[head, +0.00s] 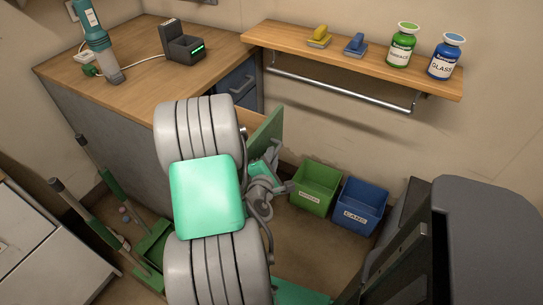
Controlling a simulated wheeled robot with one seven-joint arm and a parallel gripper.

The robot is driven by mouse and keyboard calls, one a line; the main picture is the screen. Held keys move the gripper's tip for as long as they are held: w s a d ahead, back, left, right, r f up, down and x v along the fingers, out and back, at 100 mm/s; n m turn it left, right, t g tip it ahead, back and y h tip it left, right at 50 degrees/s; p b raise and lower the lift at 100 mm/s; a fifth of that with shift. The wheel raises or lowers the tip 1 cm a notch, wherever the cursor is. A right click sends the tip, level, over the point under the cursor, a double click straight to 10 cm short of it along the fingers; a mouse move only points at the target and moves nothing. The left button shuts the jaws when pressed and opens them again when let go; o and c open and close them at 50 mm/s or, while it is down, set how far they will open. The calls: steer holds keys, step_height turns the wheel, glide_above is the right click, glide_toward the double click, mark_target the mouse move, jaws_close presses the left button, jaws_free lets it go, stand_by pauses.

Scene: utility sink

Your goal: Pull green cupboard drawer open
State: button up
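The green cupboard drawer (266,134) shows as a green front panel below the blue drawer of the wooden-topped cupboard. The panel stands out from the cupboard, so the drawer looks at least partly open. My arm covers its left part and the drawer's inside. My gripper (277,187) is low, just in front of and below the panel's visible edge, partly behind my arm. Its fingertips are small and partly hidden, so I cannot tell whether it is open or shut, or whether it touches the drawer's handle.
The blue drawer (237,83) above is shut. A green bin (315,188) and a blue bin (360,205) stand on the floor to the right. A shelf (290,40) with a rail holds bottles and brushes. Green-handled tools (105,220) lean at the left.

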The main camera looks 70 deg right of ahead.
steer(key=o, duration=0.4)
steer(key=shift+c, duration=0.2)
steer(key=b+v, duration=0.2)
steer(key=v, duration=0.5)
steer(key=shift+a, duration=0.4)
steer(key=shift+r, duration=0.1)
